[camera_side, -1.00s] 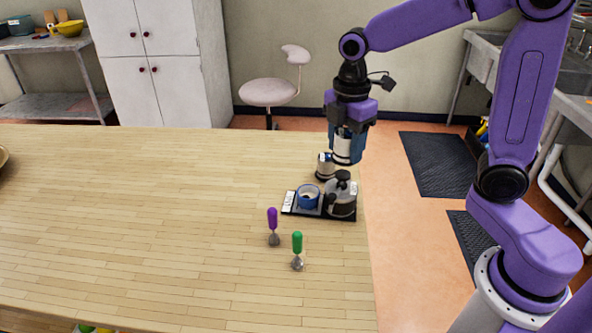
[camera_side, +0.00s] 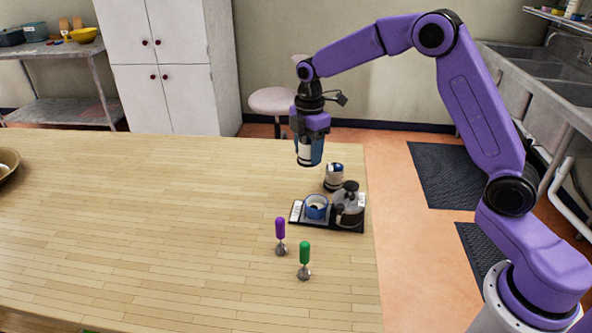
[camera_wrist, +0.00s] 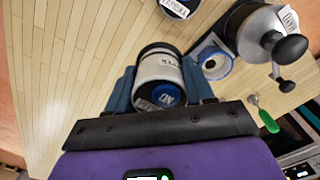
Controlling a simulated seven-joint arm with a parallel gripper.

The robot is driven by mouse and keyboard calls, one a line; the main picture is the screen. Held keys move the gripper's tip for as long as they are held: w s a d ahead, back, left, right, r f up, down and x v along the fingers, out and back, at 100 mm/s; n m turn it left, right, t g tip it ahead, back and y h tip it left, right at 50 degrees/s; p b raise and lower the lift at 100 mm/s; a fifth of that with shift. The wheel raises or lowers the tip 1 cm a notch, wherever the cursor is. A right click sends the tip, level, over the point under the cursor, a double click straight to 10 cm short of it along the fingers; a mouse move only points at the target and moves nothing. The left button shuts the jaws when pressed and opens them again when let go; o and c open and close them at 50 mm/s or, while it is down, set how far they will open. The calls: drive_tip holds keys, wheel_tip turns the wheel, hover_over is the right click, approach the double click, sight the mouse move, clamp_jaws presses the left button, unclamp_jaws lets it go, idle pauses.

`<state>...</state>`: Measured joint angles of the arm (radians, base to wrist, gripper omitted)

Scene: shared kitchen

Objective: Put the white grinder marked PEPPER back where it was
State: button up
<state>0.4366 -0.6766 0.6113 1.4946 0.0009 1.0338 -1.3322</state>
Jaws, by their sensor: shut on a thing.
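My gripper (camera_side: 306,152) is shut on a white grinder (camera_side: 303,151) with a dark blue end. It holds the grinder in the air over the far part of the table, left of the black tray (camera_side: 345,228). The wrist view shows the held grinder (camera_wrist: 160,70) between my fingers (camera_wrist: 160,90); its label is only partly visible and I cannot read it as PEPPER. A similar white and blue container (camera_side: 334,178) stands on the table behind the tray. It shows at the top of the wrist view (camera_wrist: 178,5) with a label that seems to read PAPRIKA.
A brass bowl (camera_side: 7,162) is at the left edge. The table's left and middle are clear.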

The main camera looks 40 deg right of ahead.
drive_tip(key=w+f, duration=0.4)
drive_tip(key=f, duration=0.1)
drive_tip(key=shift+w+a+f, duration=0.15)
drive_tip(key=shift+f, duration=0.05)
drive_tip(key=shift+w+f, duration=0.1)
drive_tip(key=shift+f, duration=1.5)
drive_tip(key=shift+f, duration=0.15)
drive_tip(key=o, duration=1.4)
